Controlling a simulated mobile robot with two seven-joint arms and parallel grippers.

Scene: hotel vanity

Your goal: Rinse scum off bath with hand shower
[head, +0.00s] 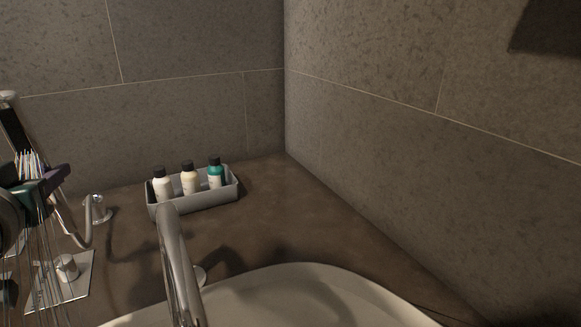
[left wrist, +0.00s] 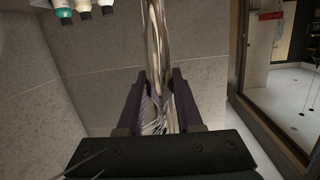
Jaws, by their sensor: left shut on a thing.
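My left gripper (head: 42,182) is at the left edge of the head view, partly cut off, over the left part of the bath surround. In the left wrist view its two purple fingers (left wrist: 159,92) are shut on the chrome hand shower (left wrist: 157,38). Thin pale streaks like water jets run down past the gripper in the head view. The white bath (head: 325,275) shows only its far rim and part of its inside at the bottom. I cannot make out any scum on it. My right gripper is not in view.
A chrome spout (head: 176,262) rises over the bath rim. A grey tray (head: 205,201) with three capped bottles stands on the brown ledge (head: 265,205). A chrome control plate (head: 75,283) and hose fitting (head: 97,209) are at left. Tiled walls close the corner; the right ledge is clear.

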